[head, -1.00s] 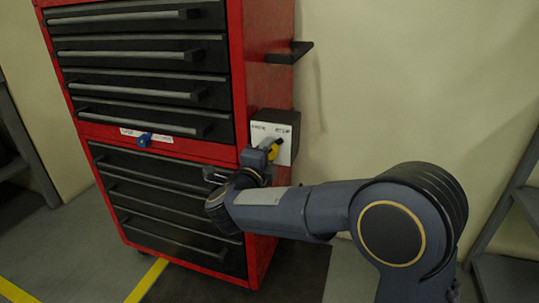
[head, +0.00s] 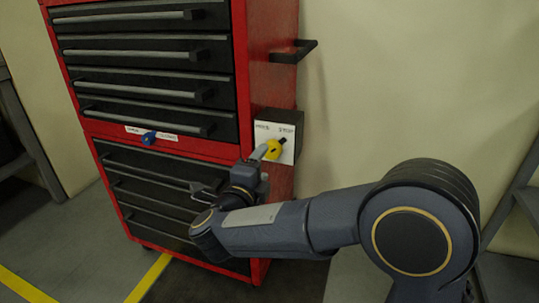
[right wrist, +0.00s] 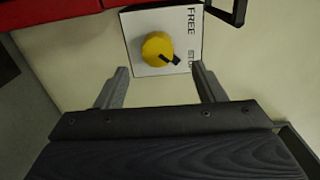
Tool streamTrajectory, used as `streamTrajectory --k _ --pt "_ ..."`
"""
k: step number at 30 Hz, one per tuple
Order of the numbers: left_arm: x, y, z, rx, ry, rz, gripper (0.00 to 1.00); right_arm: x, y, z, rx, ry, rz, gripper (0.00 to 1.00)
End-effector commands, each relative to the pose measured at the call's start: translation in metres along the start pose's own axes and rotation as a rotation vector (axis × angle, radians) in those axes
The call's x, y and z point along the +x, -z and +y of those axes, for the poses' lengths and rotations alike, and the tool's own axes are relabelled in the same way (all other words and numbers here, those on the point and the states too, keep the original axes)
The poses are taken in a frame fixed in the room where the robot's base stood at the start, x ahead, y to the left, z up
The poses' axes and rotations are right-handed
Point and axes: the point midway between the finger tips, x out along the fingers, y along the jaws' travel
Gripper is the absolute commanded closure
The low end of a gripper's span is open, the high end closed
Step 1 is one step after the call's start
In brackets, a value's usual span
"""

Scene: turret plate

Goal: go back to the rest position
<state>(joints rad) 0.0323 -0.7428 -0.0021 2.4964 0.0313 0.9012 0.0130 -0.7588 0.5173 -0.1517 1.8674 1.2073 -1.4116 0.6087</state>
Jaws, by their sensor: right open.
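A yellow round knob (head: 273,149) with a black pointer sits on a white plate (head: 289,155) on the side of a red tool cabinet. It also shows in the right wrist view (right wrist: 155,47), where the plate reads FREE and a second, partly hidden word starting with ST. The pointer is turned toward that second word. My right gripper (head: 231,172) is open and empty, in front of the knob and apart from it. In the right wrist view its two fingers (right wrist: 161,84) stand wide apart below the knob. My left gripper is not in view.
The red cabinet (head: 268,100) has black drawers with long handles. A blue knob (head: 149,138) sits on its front strip. A black bracket (head: 293,52) sticks out of its side above the plate. Grey frames stand at the left and right edges. Bare wall lies right of the cabinet.

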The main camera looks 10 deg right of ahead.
Motion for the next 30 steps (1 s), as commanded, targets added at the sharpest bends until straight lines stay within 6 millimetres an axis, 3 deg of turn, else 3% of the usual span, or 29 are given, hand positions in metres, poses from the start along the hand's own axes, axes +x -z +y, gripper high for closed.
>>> streamTrajectory --k 6,17,23,26,30 --pt "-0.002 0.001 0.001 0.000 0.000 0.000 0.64 -0.012 0.001 0.000 0.000 0.001 0.000 0.37" --pt "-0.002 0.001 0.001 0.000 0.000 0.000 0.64 -0.004 0.003 -0.004 -0.005 -0.018 -0.051 0.37" --pt "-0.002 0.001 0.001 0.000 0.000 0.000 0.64 0.016 0.019 -0.019 -0.097 -0.077 -0.377 0.37" --pt "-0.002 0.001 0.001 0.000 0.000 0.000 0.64 0.003 0.034 -0.022 -0.214 -0.081 -0.594 0.37" --pt "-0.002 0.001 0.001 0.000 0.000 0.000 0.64 -0.038 0.067 -0.009 -0.446 -0.077 -0.869 0.37"
